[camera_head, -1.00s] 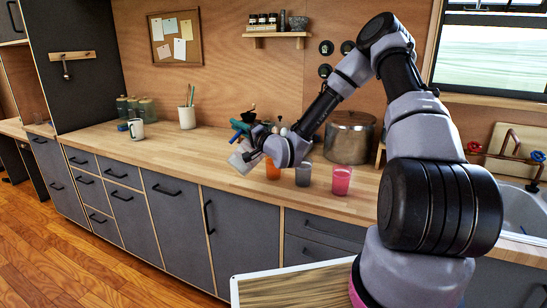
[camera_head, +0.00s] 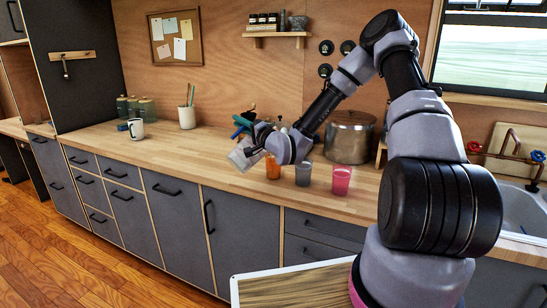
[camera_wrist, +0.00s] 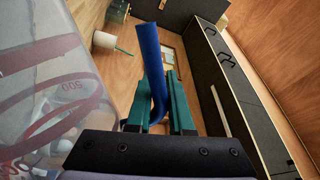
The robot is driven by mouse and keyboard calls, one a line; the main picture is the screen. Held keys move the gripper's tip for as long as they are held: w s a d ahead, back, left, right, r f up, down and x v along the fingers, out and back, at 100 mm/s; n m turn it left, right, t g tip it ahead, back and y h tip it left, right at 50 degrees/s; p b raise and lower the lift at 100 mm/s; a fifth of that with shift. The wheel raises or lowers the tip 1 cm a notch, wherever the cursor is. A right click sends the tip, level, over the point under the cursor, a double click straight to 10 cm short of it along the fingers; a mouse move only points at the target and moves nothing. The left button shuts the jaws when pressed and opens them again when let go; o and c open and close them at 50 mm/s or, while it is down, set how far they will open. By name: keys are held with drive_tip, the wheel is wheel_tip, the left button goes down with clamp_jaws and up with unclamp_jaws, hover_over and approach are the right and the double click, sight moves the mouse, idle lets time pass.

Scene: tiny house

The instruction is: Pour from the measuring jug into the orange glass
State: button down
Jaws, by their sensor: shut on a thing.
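The measuring jug (camera_head: 240,157) is clear and tilted, held above the counter left of the orange glass. In the wrist view its wall (camera_wrist: 50,75) fills the left side, with red markings and pale contents low down. My gripper (camera_head: 243,127) is shut on a blue bar that looks like the jug's handle (camera_wrist: 150,55); its green fingers (camera_wrist: 167,103) lie on both sides of it. The orange glass (camera_head: 272,170) stands upright on the counter, just right of the jug and partly behind my wrist. Whether the jug's rim is over the glass I cannot tell.
A grey glass (camera_head: 303,175) and a pink glass (camera_head: 341,180) stand right of the orange one. A large pot (camera_head: 350,137) is behind them. A mug (camera_head: 136,129) and a utensil holder (camera_head: 187,117) stand further left. The counter (camera_head: 190,150) left of the jug is clear.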

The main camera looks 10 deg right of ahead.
drive_tip(key=shift+w+d+r+m+t+h+p, duration=0.15)
drive_tip(key=shift+w+d+r+m, duration=0.3)
drive_tip(key=shift+d+m, duration=0.25)
drive_tip(key=shift+w+d+r+m+t+h+p, duration=0.15)
drive_tip(key=shift+w+d+r+m, duration=0.15)
drive_tip(key=shift+d+r+m, duration=0.3)
idle(2.5)
